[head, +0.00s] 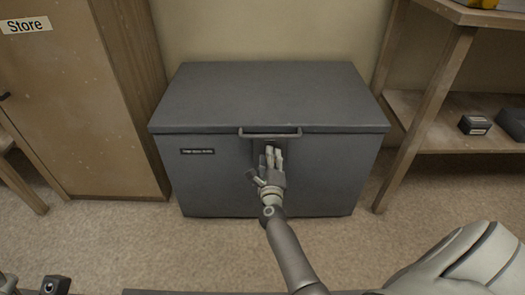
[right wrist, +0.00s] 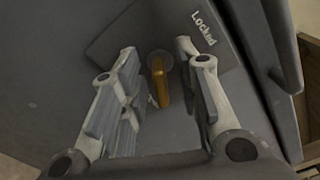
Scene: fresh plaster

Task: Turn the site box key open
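The site box (head: 210,180) is a dark grey chest with its lid shut and a bar handle (head: 270,134) at the lid's front edge. My right gripper (head: 273,152) is at the lock plate below the handle and covers the key in the head view. In the right wrist view, the brass key (right wrist: 159,82) stands in a round keyhole on a dark plate marked "Locked" (right wrist: 203,28). My right gripper's fingers (right wrist: 157,50) are open, one on each side of the key, with gaps between.
A brown cabinet labelled "Store" (head: 70,100) stands left of the box. A wooden shelf unit (head: 420,110) with small dark boxes (head: 475,125) stands at the right. The lid handle (right wrist: 283,50) is close to the right finger in the wrist view. Carpet in front is clear.

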